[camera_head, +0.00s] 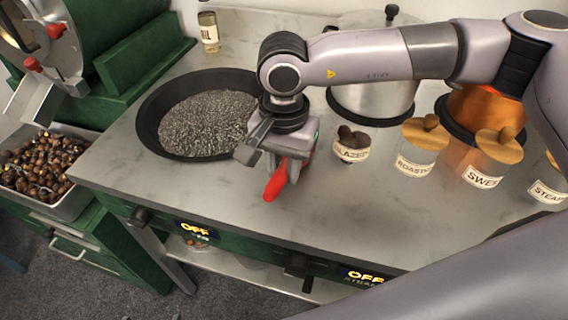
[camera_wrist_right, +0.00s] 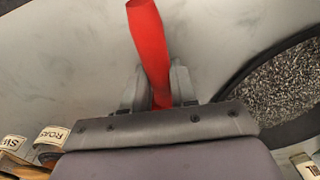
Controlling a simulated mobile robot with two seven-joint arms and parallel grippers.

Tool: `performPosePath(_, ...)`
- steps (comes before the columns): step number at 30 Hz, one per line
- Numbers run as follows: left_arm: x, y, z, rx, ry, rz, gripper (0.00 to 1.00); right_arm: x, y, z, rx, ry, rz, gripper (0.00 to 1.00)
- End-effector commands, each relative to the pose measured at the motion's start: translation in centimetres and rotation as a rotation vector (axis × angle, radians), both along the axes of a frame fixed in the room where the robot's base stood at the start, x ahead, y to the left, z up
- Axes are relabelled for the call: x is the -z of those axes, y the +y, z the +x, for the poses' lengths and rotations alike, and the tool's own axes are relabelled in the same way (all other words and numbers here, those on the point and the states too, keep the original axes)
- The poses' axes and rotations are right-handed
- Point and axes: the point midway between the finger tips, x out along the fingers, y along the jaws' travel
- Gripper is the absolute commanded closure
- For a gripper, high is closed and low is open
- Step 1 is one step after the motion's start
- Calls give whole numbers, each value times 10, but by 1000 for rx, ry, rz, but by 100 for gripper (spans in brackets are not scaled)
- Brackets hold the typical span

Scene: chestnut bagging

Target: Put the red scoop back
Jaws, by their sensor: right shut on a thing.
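The red scoop (camera_head: 276,184) shows as a red length below my right gripper (camera_head: 284,160) in the head view. My right gripper is over the counter, just right of the dark pan, and is shut on the scoop. In the right wrist view the red scoop (camera_wrist_right: 149,45) runs up from between the two fingers of the gripper (camera_wrist_right: 160,88). The rest of the scoop is hidden by the gripper. I cannot tell whether the scoop touches the counter. My left gripper is not in view.
A dark pan (camera_head: 148,128) of grey grains stands left of the gripper. Labelled jars, one reading GLAZED (camera_head: 351,152), line the right side, with a steel pot (camera_head: 372,103) behind. A chestnut bin (camera_head: 75,201) is at left. The counter (camera_head: 335,215) in front is clear.

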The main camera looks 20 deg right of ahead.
Motion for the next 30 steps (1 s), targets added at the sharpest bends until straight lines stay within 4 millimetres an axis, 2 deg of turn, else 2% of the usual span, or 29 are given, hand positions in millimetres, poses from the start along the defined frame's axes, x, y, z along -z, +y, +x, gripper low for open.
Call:
performPosePath(3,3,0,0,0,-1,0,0,3,0,0,0,0,0,100)
performPosePath(4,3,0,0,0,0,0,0,3,0,0,0,0,0,70)
performPosePath(6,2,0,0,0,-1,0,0,2,0,0,0,0,0,47)
performPosePath(7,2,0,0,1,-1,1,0,2,0,0,0,0,0,43)
performPosePath(17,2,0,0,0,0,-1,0,1,0,0,0,-1,1,43)
performPosePath(30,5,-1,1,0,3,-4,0,-62,0,0,0,-2,1,43)
